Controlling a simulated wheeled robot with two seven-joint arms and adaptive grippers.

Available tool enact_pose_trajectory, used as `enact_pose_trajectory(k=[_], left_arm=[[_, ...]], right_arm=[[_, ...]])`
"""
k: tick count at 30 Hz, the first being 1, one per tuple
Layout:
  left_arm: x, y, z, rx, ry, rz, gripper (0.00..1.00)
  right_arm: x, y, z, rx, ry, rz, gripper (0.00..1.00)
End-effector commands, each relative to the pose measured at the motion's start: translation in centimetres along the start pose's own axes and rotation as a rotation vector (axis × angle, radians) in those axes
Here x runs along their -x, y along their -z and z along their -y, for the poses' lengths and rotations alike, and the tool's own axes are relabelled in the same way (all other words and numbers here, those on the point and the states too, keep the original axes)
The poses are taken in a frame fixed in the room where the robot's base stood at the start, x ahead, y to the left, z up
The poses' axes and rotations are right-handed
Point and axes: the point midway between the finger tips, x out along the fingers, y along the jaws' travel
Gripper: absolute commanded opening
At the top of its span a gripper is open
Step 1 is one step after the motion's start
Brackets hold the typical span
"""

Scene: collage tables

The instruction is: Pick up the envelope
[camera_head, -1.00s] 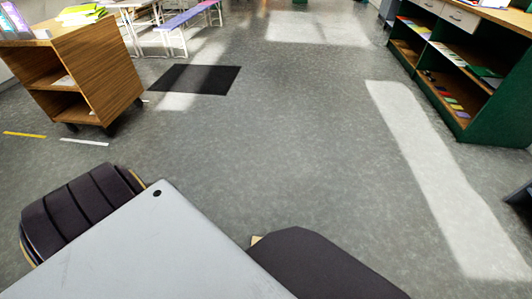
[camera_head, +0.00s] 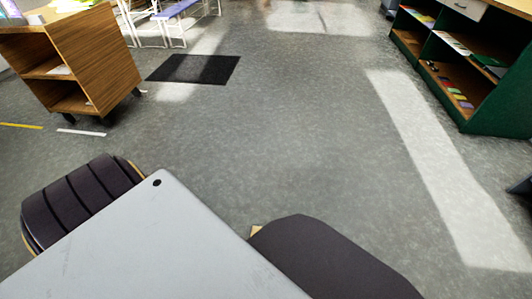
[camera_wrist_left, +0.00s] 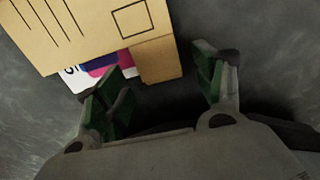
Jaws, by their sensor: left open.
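A tan envelope (camera_wrist_left: 85,28) with dark lines and a square outline fills the upper left of the left wrist view. Its outer edges run out of the picture. A brown block-like piece (camera_wrist_left: 160,60) and a white, blue and pink printed item (camera_wrist_left: 100,68) show at its lower edge. My left gripper (camera_wrist_left: 158,90) is open, with green-padded fingers apart and nothing between them that I can make out. The left finger overlaps the printed item in the picture; I cannot tell whether it touches. The envelope and both grippers are out of the head view.
A grey tabletop (camera_head: 150,245) fills the near left, with dark seats (camera_head: 80,200) beside it and another dark seat (camera_head: 320,262) at its right. A wooden cart (camera_head: 95,55) stands far left, a black mat (camera_head: 194,69) behind. Green shelves (camera_head: 500,100) stand right. The middle floor is clear.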

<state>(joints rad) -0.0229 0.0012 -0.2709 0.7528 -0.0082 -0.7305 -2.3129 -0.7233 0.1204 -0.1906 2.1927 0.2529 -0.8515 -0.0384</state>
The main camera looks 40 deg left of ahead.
Motion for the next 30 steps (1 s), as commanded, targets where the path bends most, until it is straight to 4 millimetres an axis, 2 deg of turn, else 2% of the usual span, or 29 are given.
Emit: enact_pose_trajectory(k=[7,23,26,30], left_arm=[[-1.14,0.05,0.01,0.0,0.0,-0.001,0.69],[-1.17,0.03,0.0,0.0,0.0,0.0,0.69],[-1.17,0.03,0.0,0.0,0.0,0.0,0.6],[-1.18,0.03,-0.01,0.0,0.0,0.0,0.42]], right_arm=[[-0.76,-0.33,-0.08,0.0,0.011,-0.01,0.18],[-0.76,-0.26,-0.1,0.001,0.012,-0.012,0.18],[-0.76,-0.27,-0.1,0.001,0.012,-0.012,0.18],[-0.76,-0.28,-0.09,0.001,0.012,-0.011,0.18]])
